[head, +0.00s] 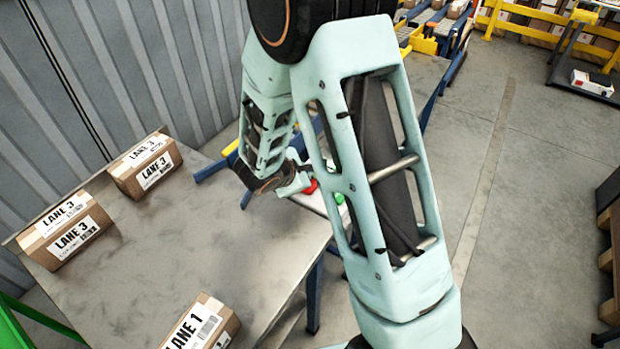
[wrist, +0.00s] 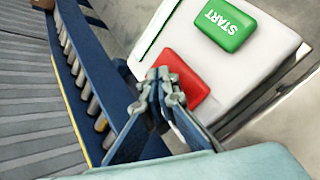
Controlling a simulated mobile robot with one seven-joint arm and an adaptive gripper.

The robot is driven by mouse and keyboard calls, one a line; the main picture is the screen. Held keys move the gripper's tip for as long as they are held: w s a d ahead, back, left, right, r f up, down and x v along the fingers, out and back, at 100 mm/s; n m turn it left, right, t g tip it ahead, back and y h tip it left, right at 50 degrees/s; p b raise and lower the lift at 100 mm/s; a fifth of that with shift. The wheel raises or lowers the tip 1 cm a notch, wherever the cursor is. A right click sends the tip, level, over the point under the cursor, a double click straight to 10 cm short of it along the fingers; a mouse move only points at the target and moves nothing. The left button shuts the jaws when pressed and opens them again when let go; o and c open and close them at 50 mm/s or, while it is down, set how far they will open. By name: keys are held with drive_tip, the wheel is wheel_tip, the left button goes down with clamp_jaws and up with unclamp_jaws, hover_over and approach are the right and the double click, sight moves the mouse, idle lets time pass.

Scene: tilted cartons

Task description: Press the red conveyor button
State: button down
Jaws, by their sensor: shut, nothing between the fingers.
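The red button (wrist: 185,78) sits on a pale control box (wrist: 255,65), beside a green button marked START (wrist: 223,24). My gripper (wrist: 160,82) is shut and empty, with its fingertips over the near left part of the red button in the wrist view. I cannot tell whether the tips touch it. The fingers hide part of the button's face. My arm hides most of the box there.
A roller conveyor with a blue frame (wrist: 72,50) runs to the left of the box. In the head view a metal table (head: 180,245) bears cartons labelled LANE 3 (head: 150,172) and LANE 1 (head: 202,325). Open floor (head: 540,190) lies to the right.

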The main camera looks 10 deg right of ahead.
drive_tip(key=shift+f+b, duration=0.5)
drive_tip(key=shift+b, duration=0.05)
idle(0.4)
drive_tip(key=shift+r, duration=0.15)
drive_tip(key=shift+r+p, duration=0.55)
drive_tip(key=shift+r, duration=0.35)
drive_tip(key=shift+r+p, duration=1.6)
drive_tip(key=shift+r, duration=0.9)
